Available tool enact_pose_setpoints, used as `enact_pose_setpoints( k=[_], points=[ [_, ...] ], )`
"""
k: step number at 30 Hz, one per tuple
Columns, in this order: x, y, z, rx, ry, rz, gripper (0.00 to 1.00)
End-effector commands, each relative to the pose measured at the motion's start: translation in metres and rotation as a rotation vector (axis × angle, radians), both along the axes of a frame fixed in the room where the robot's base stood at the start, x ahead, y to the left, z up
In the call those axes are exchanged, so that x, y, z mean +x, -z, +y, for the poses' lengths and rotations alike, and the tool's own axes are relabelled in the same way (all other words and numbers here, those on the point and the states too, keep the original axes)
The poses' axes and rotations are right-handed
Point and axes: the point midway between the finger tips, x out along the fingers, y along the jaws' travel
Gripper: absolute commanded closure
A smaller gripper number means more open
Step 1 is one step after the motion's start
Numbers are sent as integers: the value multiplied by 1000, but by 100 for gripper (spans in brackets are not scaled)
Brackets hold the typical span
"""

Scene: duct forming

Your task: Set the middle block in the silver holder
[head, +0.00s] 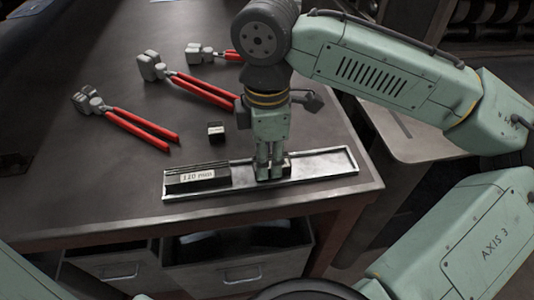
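The silver holder (325,166) is a long, shallow metal tray near the table's front edge. A long dark block labelled 120 mm (197,177) lies in its left end. My gripper (270,174) points straight down into the holder, right of its middle, with its fingers close together. A dark block (287,165), partly hidden by the fingers, shows at their tips within the holder's outline. I cannot tell whether the fingers press on it or whether it rests on the holder's floor. A small dark block with a white label (215,132) stands on the table behind the holder.
Several red-handled tools lie behind on the dark table (85,185): one at left (140,130), one in the middle (200,88), one at the back (208,54). The holder's right end is empty. Drawers (235,270) are below the table's front edge.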

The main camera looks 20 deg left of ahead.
Motion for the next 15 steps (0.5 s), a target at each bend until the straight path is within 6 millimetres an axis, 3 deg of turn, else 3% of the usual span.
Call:
enact_pose_setpoints(
  k=[10, 15],
  points=[
    [0, 0, 0, 0, 0, 0, 47],
    [0, 0, 0, 0, 0, 0, 47]
  ],
)
